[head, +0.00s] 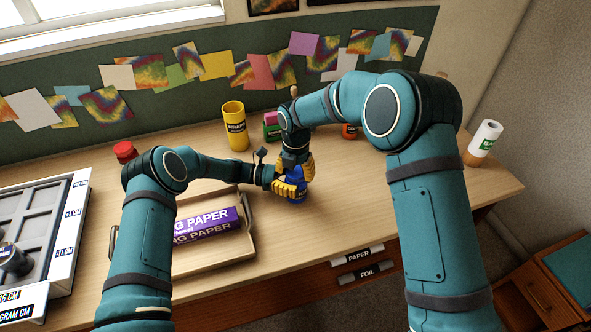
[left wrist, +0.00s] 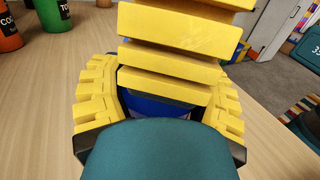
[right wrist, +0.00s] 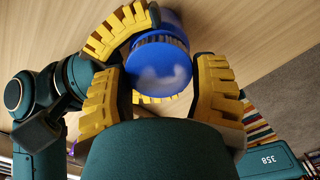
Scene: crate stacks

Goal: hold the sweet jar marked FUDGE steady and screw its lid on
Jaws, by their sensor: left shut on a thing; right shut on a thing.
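The blue jar (head: 298,198) stands on the wooden table near the centre in the head view, mostly covered by my grippers. Its FUDGE marking cannot be read. My left gripper (head: 288,187) is shut around the jar from the left; in the left wrist view a strip of blue jar (left wrist: 160,88) shows between its yellow fingers. My right gripper (head: 303,171) is above it, shut on the blue lid (right wrist: 158,66), whose ridged rim shows between its fingers in the right wrist view. The lid is at the jar's top; whether it is fully seated cannot be told.
A shallow wooden tray (head: 247,241) with a purple paper box (head: 208,226) lies left of the jar. A yellow canister (head: 235,126) and smaller containers stand behind. A white roll (head: 486,137) is at the right edge. Table right of the jar is clear.

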